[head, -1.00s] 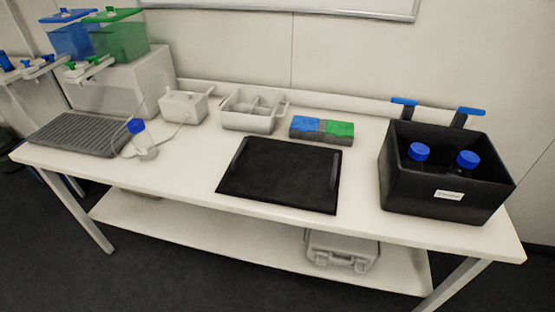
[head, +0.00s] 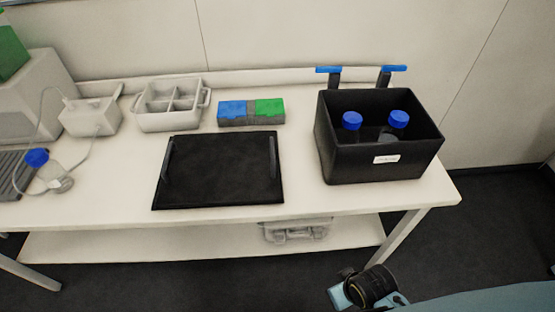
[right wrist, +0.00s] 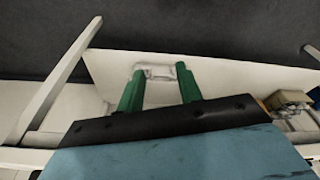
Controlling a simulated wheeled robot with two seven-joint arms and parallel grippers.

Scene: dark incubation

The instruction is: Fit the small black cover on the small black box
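The small black cover (head: 222,186) is a flat black panel with a raised handle along its left and right sides. It lies flat on the middle of the white table in the head view. The small black box (head: 342,165) stands open-topped to its right, apart from it, with two blue-capped bottles (head: 397,119) inside. My right gripper (right wrist: 160,70) shows two green fingers spread apart with nothing held, in the right wrist view. Part of my right arm shows at the bottom right of the head view, away from cover and box. My left gripper is not in view.
Two blue-topped hooks (head: 328,71) stand behind the box. A blue and green block (head: 250,119), a white divided tray (head: 171,122) and a white device (head: 90,117) stand along the back. A case (head: 296,230) lies on the lower shelf (head: 120,242). Floor is open at right.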

